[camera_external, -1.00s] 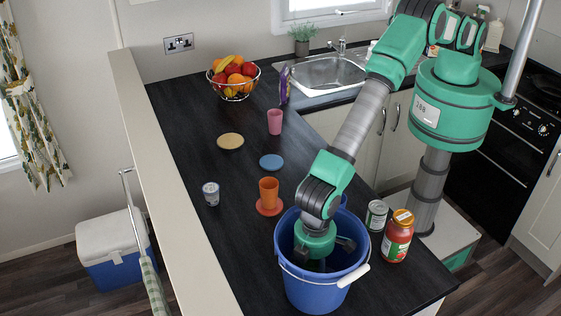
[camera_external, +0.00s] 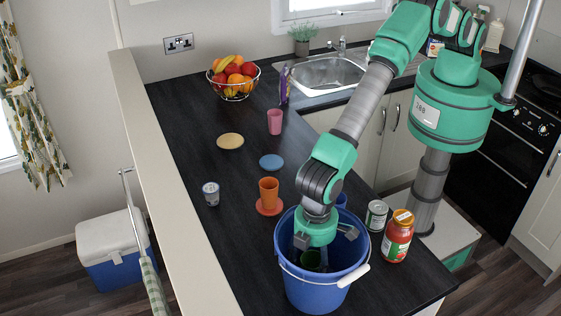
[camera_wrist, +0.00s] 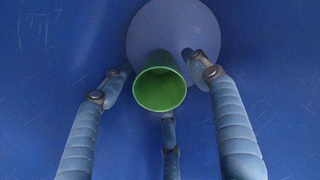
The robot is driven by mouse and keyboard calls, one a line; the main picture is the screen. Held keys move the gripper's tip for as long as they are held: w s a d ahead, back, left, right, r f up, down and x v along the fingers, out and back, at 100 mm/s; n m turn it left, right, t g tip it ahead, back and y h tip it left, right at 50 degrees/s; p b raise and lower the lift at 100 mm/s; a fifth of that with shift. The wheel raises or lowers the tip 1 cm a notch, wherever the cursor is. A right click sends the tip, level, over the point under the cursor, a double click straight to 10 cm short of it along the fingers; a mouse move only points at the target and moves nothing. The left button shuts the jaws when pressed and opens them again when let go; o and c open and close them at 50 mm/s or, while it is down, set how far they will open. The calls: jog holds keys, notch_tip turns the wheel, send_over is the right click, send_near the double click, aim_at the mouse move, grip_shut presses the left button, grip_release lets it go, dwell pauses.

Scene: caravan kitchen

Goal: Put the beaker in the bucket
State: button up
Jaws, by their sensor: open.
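A green beaker (camera_external: 311,258) is inside the blue bucket (camera_external: 317,292), below my gripper (camera_external: 322,240). My gripper is at the bucket's mouth with its fingers spread. In the wrist view the green beaker (camera_wrist: 160,88) shows its open mouth toward the camera, between the spread fingers (camera_wrist: 160,76) and apart from them. The bucket's paler round bottom (camera_wrist: 172,25) shows behind it. I cannot tell whether the beaker touches the bottom. An orange beaker (camera_external: 269,190) stands on a red coaster (camera_external: 269,208), and a pink beaker (camera_external: 275,121) stands farther back.
A blue beaker (camera_external: 341,200) is partly hidden behind the bucket. The counter's left is mostly clear.

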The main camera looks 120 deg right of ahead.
notch_tip(320, 180, up, 8)
jog(key=b, duration=0.1)
jog(key=shift+f, duration=0.15)
dwell(0.9)
